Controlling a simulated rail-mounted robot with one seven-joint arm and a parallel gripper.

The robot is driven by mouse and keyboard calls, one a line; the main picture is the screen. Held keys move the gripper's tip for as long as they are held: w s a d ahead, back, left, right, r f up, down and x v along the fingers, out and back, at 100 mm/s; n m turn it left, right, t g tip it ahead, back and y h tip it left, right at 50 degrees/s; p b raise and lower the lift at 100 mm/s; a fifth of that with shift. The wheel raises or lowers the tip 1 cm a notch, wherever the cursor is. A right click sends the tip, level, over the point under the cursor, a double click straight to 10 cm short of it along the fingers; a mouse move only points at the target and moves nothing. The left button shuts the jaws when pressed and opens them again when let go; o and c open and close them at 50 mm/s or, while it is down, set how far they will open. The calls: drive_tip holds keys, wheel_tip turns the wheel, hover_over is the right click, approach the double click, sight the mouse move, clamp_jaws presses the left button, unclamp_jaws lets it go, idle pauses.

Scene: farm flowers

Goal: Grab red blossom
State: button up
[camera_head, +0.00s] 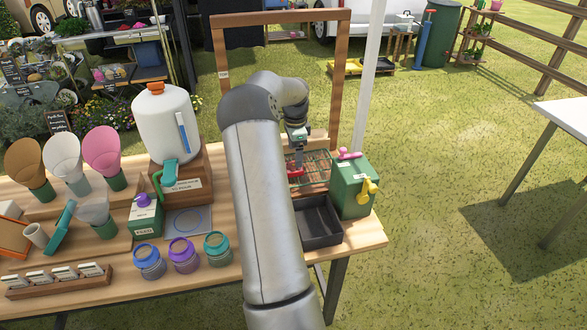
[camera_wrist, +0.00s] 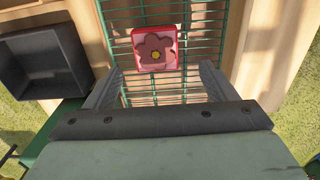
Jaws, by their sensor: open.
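In the head view the red block (camera_head: 295,168) is partly hidden by my gripper and arm. My gripper (camera_head: 296,158) is above the rack in the head view. In the wrist view my gripper (camera_wrist: 158,82) is open, with a finger on each side just short of the block. Nothing is between the fingers.
A dark empty tray (camera_head: 320,222) lies in front of the rack and also shows in the wrist view (camera_wrist: 40,60). A green box (camera_head: 348,195) with pink and yellow handles stands to the right. A wooden frame (camera_head: 220,80) rises behind. Three lidded jars (camera_head: 183,258) stand left of my arm.

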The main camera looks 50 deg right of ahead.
sight(294, 167)
drive_tip(key=f, duration=0.1)
drive_tip(key=f+p, duration=0.1)
drive_tip(key=f, duration=0.3)
drive_tip(key=shift+a+f, duration=0.1)
drive_tip(key=shift+a, duration=0.25)
drive_tip(key=shift+c, duration=0.4)
drive_tip(key=c, duration=1)
